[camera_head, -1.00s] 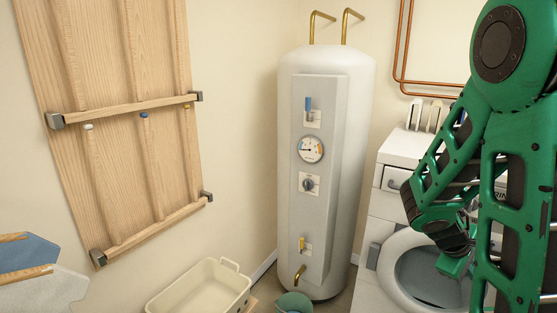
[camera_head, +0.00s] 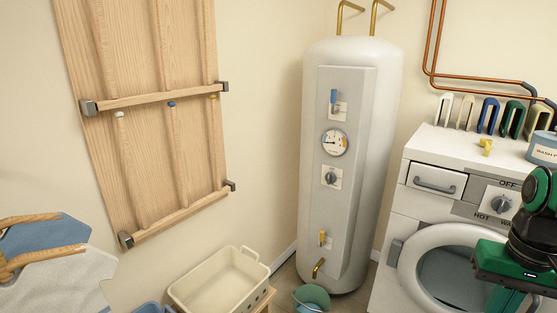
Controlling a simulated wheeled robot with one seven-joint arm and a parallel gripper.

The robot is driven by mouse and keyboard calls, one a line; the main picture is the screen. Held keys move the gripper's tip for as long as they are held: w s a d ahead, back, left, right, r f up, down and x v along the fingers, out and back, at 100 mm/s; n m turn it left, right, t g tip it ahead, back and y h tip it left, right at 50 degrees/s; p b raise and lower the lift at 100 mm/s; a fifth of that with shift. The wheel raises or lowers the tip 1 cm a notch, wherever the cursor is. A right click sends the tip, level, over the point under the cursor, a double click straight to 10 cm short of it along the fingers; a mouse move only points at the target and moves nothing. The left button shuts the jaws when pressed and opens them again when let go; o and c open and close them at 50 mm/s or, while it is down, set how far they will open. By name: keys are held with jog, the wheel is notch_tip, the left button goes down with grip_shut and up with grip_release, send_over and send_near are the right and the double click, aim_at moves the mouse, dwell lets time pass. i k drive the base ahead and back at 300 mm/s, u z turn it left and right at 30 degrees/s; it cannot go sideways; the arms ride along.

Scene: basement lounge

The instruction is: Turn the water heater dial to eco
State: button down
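The white water heater (camera_head: 382,140) stands upright in the corner, with a grey panel down its front. Its dial (camera_head: 331,178) is a dark round knob on a small white plate below a round gauge (camera_head: 334,142). The plate's markings are too small to read, so I cannot tell the dial's setting. My gripper (camera_head: 510,268) is at the right edge, in front of the washing machine, well to the right of the dial and apart from it. Its fingers do not show clearly.
A blue lever (camera_head: 334,97) is above the gauge; a yellow lever (camera_head: 322,238) and brass spout are below. A washing machine (camera_head: 420,212) stands right of the heater. A cream tub (camera_head: 212,284) and green bucket (camera_head: 312,297) are low in front. A wooden rack hangs left.

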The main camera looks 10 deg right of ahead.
aim_at(330, 178)
jog(key=u, duration=0.15)
jog(key=k, duration=0.3)
jog(key=u, duration=0.1)
jog(key=i, duration=1.05)
jog(key=u, duration=0.55)
